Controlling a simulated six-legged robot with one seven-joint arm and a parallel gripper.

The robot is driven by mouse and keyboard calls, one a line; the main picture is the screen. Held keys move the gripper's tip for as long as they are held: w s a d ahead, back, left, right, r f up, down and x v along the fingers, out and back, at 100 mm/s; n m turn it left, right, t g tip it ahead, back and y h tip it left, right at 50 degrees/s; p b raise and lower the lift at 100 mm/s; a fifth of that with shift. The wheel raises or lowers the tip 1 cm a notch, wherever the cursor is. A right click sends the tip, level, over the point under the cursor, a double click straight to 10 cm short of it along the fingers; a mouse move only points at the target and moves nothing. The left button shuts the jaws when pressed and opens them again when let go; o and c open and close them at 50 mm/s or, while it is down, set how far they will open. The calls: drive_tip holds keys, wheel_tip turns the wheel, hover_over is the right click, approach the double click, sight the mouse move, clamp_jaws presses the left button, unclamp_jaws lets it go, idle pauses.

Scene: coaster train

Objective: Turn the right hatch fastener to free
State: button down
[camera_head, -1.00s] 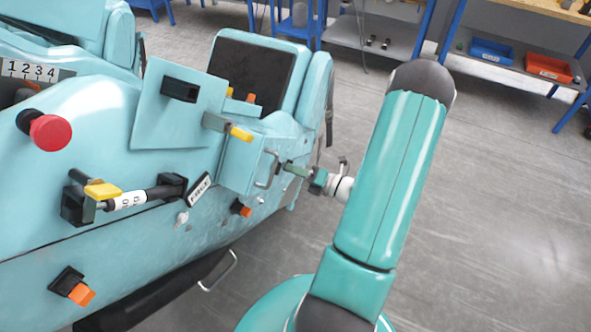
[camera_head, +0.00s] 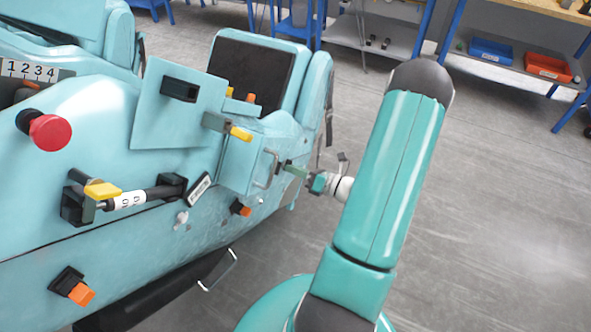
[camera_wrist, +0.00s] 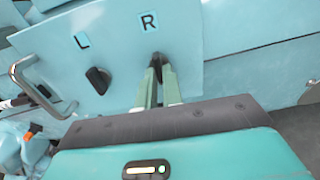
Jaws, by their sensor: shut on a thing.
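The hatch (camera_wrist: 120,30) is a light blue panel with black letters L and R in the wrist view. The right fastener (camera_wrist: 156,57) is a small dark knob under the R, mostly hidden between my fingertips. My gripper (camera_wrist: 158,68) is shut on it, its two grey-green fingers on either side. The left fastener (camera_wrist: 98,80) is a black knob under the L, with nothing touching it. In the head view my gripper (camera_head: 287,167) reaches the car's side from the right; the fastener itself cannot be made out there.
A metal grab handle (camera_wrist: 35,88) stands out left of the fasteners, and shows beside my gripper in the head view (camera_head: 267,168). A yellow-tipped lever (camera_head: 238,133) is above. A red button (camera_head: 50,132) and yellow-handled latch (camera_head: 103,190) are further left. Open floor lies right.

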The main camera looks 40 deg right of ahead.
drive_tip(key=c, duration=1.5)
unclamp_jaws()
drive_tip(key=shift+c, duration=0.2)
drive_tip(key=v, duration=1.3)
drive_tip(key=shift+s, duration=0.4)
drive_tip(key=shift+d, duration=0.15)
